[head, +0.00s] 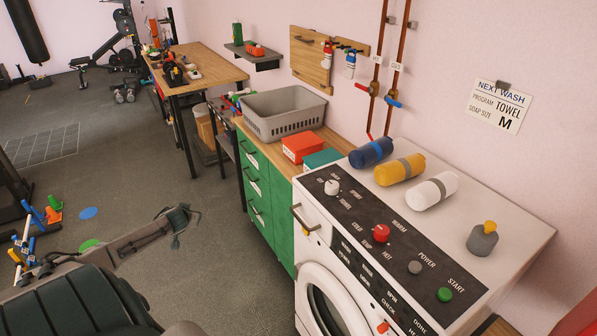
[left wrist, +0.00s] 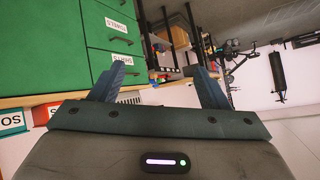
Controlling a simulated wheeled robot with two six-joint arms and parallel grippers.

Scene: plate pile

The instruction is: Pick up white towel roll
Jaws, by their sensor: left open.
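The white towel roll (head: 431,191) lies on its side on top of the washing machine (head: 510,215), with a grey band around its middle. A yellow roll (head: 399,170) and a blue roll (head: 371,153) lie in a row beside it, farther back. My left gripper (head: 180,225) is over the floor left of the green drawers, well away from the rolls. In the left wrist view its two fingers (left wrist: 160,80) stand apart with nothing held between them. The towel roll is not in the left wrist view. My right gripper is in neither view.
A grey bottle with a yellow cap (head: 483,238) stands right of the rolls. The machine's front panel has several knobs. Green drawers (head: 262,205) carry a grey basket (head: 284,113), a red box (head: 302,147) and a teal box (head: 322,160). Floor near the gripper is mostly open.

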